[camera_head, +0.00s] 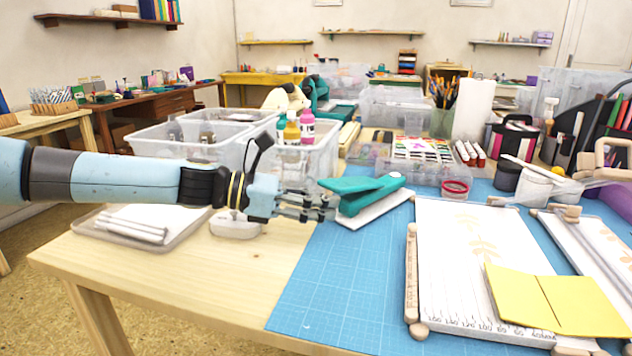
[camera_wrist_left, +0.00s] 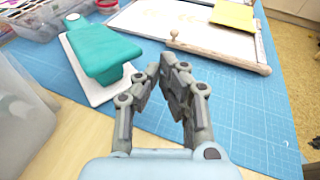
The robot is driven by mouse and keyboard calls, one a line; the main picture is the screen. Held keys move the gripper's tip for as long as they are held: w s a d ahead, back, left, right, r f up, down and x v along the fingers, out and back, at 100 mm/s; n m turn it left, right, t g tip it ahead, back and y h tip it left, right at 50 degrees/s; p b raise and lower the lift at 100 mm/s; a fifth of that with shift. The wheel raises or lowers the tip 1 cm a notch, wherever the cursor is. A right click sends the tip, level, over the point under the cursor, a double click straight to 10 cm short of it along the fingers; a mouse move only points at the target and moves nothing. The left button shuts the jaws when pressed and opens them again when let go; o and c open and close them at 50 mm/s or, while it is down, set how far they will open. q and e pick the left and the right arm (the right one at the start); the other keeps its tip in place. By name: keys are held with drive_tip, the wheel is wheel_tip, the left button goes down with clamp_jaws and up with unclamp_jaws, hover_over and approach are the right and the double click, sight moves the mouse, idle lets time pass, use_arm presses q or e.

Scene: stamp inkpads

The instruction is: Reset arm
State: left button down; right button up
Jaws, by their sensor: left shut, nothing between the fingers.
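My left gripper (camera_head: 328,206) comes in from the left, over the left edge of the blue mat. It is shut with nothing between its fingers. In the left wrist view the gripper (camera_wrist_left: 168,66) points across the blue mat. A teal stamp-like tool (camera_head: 368,192) on a white base lies just beyond the fingertips. The tool (camera_wrist_left: 100,48) shows at the left of the fingers in the left wrist view, apart from them. My right gripper does not show clearly in either view.
A framed white board (camera_head: 470,240) with yellow sheets (camera_head: 560,302) lies on the blue mat (camera_head: 335,290). Clear plastic bins (camera_head: 190,140) and paint bottles (camera_head: 307,126) stand behind the gripper. A tray (camera_head: 130,238) with white rolls sits at left. The front left tabletop is bare.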

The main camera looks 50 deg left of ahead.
use_arm(q)
drive_tip(key=shift+s+a+r, duration=0.1)
drive_tip(key=shift+s+a, duration=0.25)
drive_tip(key=shift+a, duration=0.05)
